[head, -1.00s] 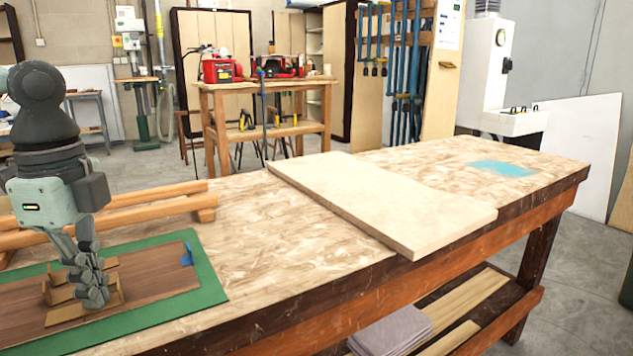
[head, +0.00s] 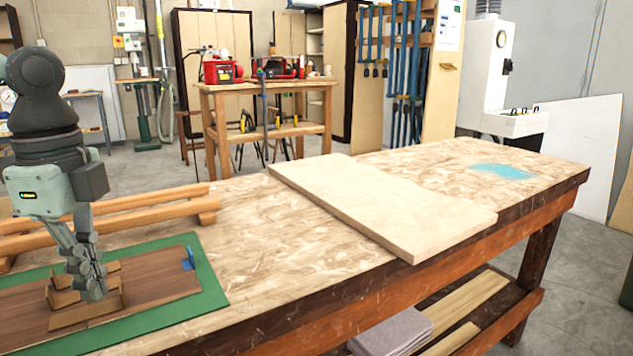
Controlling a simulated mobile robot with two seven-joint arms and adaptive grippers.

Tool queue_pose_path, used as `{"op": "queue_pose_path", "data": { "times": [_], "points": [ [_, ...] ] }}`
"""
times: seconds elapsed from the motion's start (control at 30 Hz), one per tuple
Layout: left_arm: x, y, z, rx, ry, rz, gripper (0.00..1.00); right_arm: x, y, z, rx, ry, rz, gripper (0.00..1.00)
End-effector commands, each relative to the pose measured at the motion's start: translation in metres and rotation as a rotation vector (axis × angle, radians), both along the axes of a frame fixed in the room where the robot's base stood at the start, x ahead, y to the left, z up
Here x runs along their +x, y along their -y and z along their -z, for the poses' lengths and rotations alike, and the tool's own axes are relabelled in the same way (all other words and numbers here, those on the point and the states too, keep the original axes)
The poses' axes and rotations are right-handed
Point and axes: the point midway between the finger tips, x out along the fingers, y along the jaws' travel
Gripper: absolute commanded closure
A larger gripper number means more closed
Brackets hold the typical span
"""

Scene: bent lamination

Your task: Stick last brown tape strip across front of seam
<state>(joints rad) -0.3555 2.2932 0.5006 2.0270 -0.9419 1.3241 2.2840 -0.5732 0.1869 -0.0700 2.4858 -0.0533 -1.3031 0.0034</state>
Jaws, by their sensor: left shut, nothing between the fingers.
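My left gripper (head: 94,287) is shut and empty, pointing down just above the dark brown wooden panel (head: 150,291) at the left. Tan-brown tape strips (head: 92,313) lie under and around its fingertips, some with raised edges; the fingers partly hide them. A thin seam line shows in the panel near the front strip. I cannot tell whether the fingertips touch the tape. A small blue piece (head: 188,258) is at the panel's right end. The panel lies on a green mat (head: 212,290). My right gripper is not in view.
Wooden rails (head: 150,207) lie behind the mat. A thick pale board (head: 380,205) lies across the middle of the workbench (head: 265,240). The bench top between mat and board is clear. A blue patch (head: 502,171) marks its far right.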

Motion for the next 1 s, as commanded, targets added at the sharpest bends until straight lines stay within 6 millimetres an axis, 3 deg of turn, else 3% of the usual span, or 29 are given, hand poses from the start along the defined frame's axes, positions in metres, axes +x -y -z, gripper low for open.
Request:
{"op": "queue_pose_path", "data": {
  "times": [0.53, 1.0],
  "points": [
    [0.0, 0.0, -0.046, 0.001, 0.002, -0.002, 1.0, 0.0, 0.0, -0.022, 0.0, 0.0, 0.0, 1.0],
    [0.0, 0.0, -0.05, -0.001, 0.0, -0.001, 1.0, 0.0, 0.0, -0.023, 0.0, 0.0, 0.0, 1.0]
  ]
}}
